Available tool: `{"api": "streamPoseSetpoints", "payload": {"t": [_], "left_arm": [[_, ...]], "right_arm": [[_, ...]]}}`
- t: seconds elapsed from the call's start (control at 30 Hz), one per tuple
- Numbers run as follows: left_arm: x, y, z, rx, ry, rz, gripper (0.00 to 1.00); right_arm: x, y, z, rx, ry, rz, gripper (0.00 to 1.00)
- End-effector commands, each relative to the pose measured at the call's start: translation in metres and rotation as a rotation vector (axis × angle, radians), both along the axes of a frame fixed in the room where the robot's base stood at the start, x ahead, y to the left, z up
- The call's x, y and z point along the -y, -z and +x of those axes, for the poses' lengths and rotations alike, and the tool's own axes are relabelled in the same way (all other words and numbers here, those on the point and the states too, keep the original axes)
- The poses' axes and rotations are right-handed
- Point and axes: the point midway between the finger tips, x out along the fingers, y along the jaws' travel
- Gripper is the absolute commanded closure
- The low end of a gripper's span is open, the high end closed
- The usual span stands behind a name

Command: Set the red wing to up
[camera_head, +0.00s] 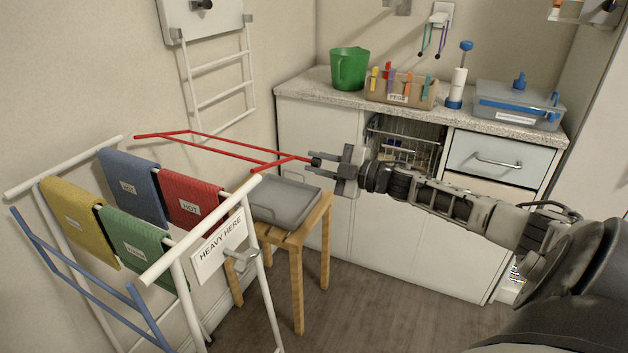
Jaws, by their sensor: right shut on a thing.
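The red wing (235,143) is a thin red frame on the far side of the white drying rack (66,166). It stands out roughly level behind the hanging towels, over the area by the wooden stool. My right gripper (316,160) reaches in from the right and is shut on the wing's right end, by a small dark part there. The fingers hide some of that end. My left gripper is not in view.
A blue wing (85,275) slopes down on the rack's near side. Several towels and a "HEAVY HERE" sign (219,249) hang on the rack. A grey tray (284,201) sits on a wooden stool (296,285) below the wing's right end. A counter (300,90) stands behind.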

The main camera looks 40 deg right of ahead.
Motion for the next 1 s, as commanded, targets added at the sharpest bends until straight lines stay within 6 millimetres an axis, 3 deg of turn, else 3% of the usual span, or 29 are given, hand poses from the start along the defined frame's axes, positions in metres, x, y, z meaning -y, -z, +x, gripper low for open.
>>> {"api": "streamPoseSetpoints", "payload": {"t": [0.1, 0.4, 1.0], "left_arm": [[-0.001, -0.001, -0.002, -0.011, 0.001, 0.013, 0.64], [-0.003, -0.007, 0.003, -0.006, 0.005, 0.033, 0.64], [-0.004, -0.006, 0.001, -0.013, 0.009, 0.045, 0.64]], "right_arm": [[0.006, -0.021, 0.002, 0.037, 0.003, -0.087, 1.0], [0.009, -0.049, 0.004, 0.101, 0.002, -0.242, 1.0], [0.01, -0.06, 0.004, 0.127, 0.002, -0.303, 1.0]]}}
